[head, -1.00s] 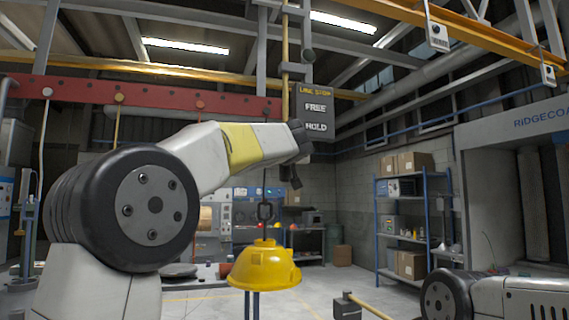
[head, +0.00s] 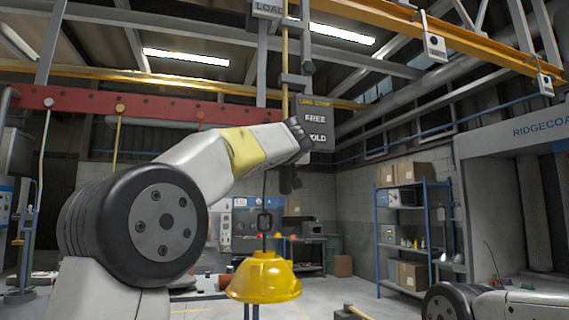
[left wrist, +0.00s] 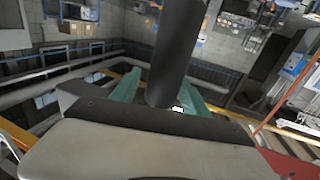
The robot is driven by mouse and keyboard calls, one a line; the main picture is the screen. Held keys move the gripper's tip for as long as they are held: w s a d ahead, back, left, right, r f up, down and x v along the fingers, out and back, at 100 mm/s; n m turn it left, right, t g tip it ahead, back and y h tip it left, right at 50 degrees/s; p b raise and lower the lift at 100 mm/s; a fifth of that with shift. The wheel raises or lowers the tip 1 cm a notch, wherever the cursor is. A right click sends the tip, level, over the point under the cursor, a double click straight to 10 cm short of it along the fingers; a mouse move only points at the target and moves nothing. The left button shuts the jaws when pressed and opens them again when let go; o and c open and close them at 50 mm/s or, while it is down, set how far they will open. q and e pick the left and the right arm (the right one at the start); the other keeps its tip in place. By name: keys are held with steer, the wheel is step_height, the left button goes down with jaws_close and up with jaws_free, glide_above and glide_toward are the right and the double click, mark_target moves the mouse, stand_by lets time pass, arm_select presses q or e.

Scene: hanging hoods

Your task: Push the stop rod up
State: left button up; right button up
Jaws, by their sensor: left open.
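A sign reading FREE above HOLD (head: 318,127) hangs in the middle of the head view. A slim yellow rod (head: 285,45), likely the stop rod, runs upright beside the sign and disappears behind my left arm. My left wrist end covers part of the word HOLD.
A yellow hood (head: 264,282) hangs from a hook below my left arm. A red beam (head: 150,108) crosses on the left and an orange beam (head: 480,52) on the upper right. A blue shelf rack (head: 412,225) with boxes stands at the back right.

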arm_select(q)
steer(key=s, duration=0.7)
steer(key=shift+s+d, duration=0.2)
steer(key=shift+s, duration=0.15)
